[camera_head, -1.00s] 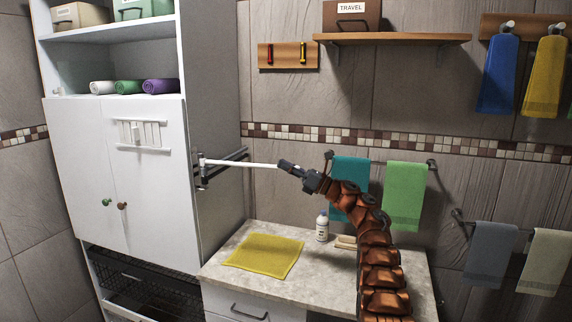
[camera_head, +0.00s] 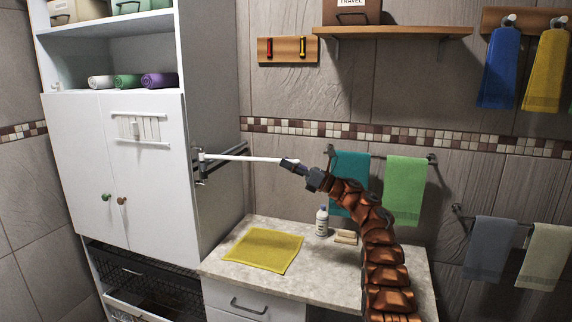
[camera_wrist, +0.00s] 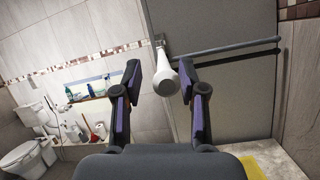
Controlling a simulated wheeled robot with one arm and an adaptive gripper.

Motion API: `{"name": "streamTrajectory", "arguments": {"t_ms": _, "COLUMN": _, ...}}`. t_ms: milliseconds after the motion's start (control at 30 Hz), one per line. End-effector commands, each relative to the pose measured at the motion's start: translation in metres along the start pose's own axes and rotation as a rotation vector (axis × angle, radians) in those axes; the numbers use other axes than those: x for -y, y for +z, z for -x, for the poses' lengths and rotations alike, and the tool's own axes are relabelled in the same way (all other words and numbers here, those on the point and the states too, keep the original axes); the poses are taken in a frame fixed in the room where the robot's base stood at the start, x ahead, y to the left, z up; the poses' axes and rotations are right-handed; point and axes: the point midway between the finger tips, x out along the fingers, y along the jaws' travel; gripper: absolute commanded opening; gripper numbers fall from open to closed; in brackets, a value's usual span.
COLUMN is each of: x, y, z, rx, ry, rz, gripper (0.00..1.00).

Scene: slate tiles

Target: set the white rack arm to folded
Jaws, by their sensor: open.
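The white rack arm (camera_head: 245,158) sticks out from a bracket (camera_head: 200,166) on the side of the tall white cabinet, pointing right across the picture. My gripper (camera_head: 291,164) is at its free end. In the wrist view the rounded end of the white rack arm (camera_wrist: 165,80) lies between the two spread fingers of my gripper (camera_wrist: 160,85). There is a gap to each finger, smaller on the right. The fingers are open and not closed on it. Dark rack arms (camera_head: 230,156) lie along the cabinet side; they also show in the wrist view (camera_wrist: 228,46).
Below is a counter (camera_head: 220,271) with a yellow cloth (camera_head: 263,250), a white bottle (camera_head: 322,221) and a soap dish (camera_head: 346,237). Teal (camera_head: 350,183) and green (camera_head: 405,190) towels hang on the wall behind my arm. A wooden shelf (camera_head: 395,32) is above.

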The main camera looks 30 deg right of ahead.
Motion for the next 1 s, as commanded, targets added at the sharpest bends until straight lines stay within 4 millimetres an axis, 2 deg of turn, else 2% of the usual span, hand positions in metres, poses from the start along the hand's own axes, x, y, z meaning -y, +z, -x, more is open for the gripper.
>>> {"name": "streamTrajectory", "arguments": {"t_ms": 700, "x": 0.001, "y": -0.001, "z": 0.088, "rx": 0.002, "ry": -0.002, "rz": 0.002, "gripper": 0.41}}
{"name": "streamTrajectory", "arguments": {"t_ms": 833, "x": 0.001, "y": -0.002, "z": 0.101, "rx": 0.002, "ry": -0.003, "rz": -0.002, "gripper": 0.41}}
{"name": "streamTrajectory", "arguments": {"t_ms": 1000, "x": 0.001, "y": -0.001, "z": 0.108, "rx": 0.0, "ry": -0.002, "rz": -0.002, "gripper": 0.41}}
